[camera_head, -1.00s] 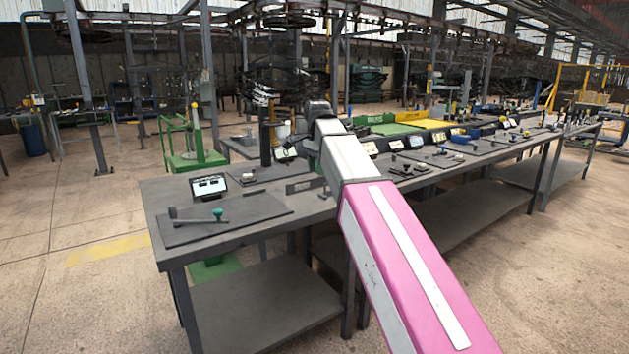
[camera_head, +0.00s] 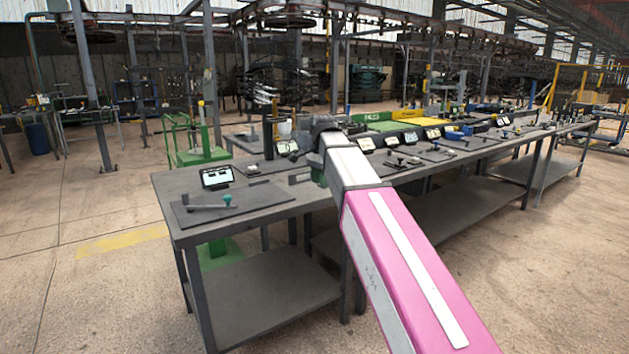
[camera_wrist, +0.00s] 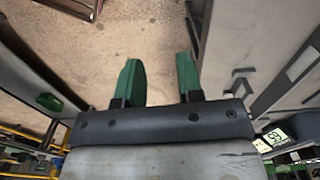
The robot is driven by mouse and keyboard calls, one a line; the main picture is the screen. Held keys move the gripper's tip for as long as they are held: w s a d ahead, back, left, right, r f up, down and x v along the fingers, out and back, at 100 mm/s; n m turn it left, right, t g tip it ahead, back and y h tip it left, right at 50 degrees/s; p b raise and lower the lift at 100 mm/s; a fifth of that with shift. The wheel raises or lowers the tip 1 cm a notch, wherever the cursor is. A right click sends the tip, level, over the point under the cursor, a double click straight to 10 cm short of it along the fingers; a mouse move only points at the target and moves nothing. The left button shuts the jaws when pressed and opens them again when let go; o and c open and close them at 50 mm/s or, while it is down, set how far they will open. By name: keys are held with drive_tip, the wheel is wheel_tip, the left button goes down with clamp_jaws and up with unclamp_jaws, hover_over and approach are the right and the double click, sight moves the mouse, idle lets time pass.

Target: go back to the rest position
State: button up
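My gripper (camera_wrist: 159,80) shows in the wrist view with its two green fingers spread apart and nothing between them. Bare floor lies beyond the fingertips. In the head view my arm reaches out over the near bench, and the gripper is mostly hidden behind my own arm. The grey workbench (camera_head: 283,207) stands in front of me, with a dark board (camera_head: 262,196) at its near left end. A tool with a green knob (camera_head: 227,199) lies on that board.
A small tablet (camera_head: 216,177) stands behind the board. More tablets, boards and tools line the bench to the right. A green stand (camera_head: 203,155) is behind the bench at left. Floor is open at left (camera_head: 60,270) and at right (camera_head: 560,270).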

drive_tip(key=s+d+f+n, duration=0.3)
drive_tip(key=s+d+f, duration=0.2)
drive_tip(key=f, duration=0.8)
drive_tip(key=s+d+f+n, duration=0.3)
drive_tip(key=s+d+f, duration=0.3)
drive_tip(key=f, duration=0.7)
drive_tip(key=s+d+f+n, duration=0.4)
drive_tip(key=s+d+f, duration=0.1)
drive_tip(key=f, duration=0.7)
drive_tip(key=shift+s+d+f, duration=0.3)
drive_tip(key=shift+s+f, duration=0.1)
drive_tip(key=shift+s, duration=0.1)
